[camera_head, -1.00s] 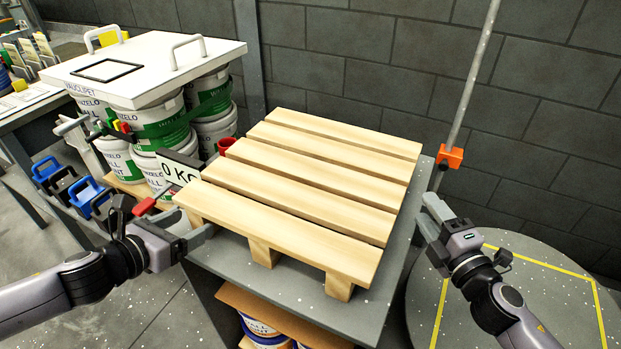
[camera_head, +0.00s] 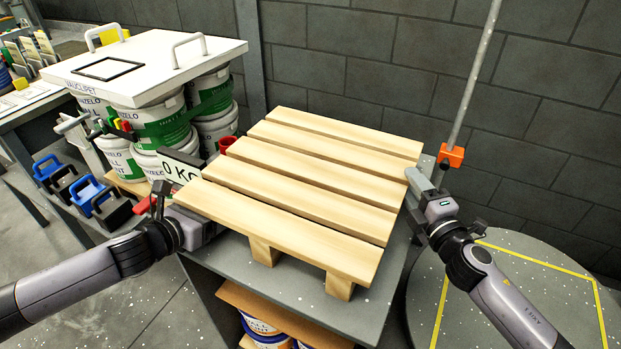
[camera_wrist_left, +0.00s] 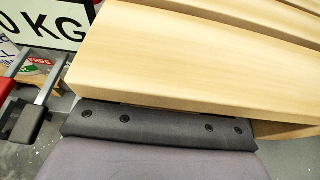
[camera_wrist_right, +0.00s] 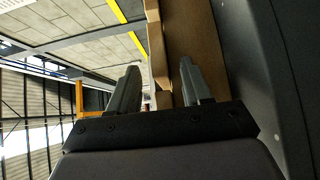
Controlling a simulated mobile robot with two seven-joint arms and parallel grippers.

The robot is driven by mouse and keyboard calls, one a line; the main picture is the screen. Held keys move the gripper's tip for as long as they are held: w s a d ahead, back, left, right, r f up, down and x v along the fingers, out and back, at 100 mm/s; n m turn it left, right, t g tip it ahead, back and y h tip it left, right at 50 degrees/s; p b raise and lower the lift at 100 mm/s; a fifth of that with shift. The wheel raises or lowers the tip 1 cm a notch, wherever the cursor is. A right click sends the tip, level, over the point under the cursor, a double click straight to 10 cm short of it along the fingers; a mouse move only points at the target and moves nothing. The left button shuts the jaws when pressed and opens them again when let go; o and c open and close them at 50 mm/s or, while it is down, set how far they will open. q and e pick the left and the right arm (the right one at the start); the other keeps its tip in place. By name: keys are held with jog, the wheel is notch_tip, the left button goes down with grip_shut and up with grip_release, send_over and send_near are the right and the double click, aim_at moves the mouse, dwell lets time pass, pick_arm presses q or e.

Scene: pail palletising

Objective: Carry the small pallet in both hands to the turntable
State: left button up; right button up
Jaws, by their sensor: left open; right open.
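The small pallet (camera_head: 290,178), pale wood with several slats, lies flat on a grey table (camera_head: 375,315). My left gripper (camera_head: 208,222) is at its near left corner; its fingers are hidden by the top board, which fills the left wrist view (camera_wrist_left: 190,65). My right gripper (camera_head: 416,194) is at the right edge. In the right wrist view its two fingers (camera_wrist_right: 158,85) stand apart, with the pallet's wood (camera_wrist_right: 158,45) between them. The turntable (camera_head: 525,300), a round grey disc with yellow lines, is at the lower right and carries nothing in view.
Stacked white-and-green pails (camera_head: 160,128) under a white handled lid (camera_head: 150,62) stand left of the pallet, beside a "0 KG" display (camera_head: 180,170). A grey post with an orange clamp (camera_head: 451,155) rises by the right edge. A block wall is behind. Pails sit below the table.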

pick_arm(q)
jog(key=c, duration=1)
pick_arm(e)
grip_shut()
pick_arm(q)
grip_shut()
pick_arm(e)
jog(key=shift+d, duration=0.1)
pick_arm(q)
jog(key=shift+w+r, duration=0.1)
jog(key=shift+r, duration=0.2)
pick_arm(e)
jog(key=shift+w+r, duration=0.1)
jog(key=shift+r, duration=0.2)
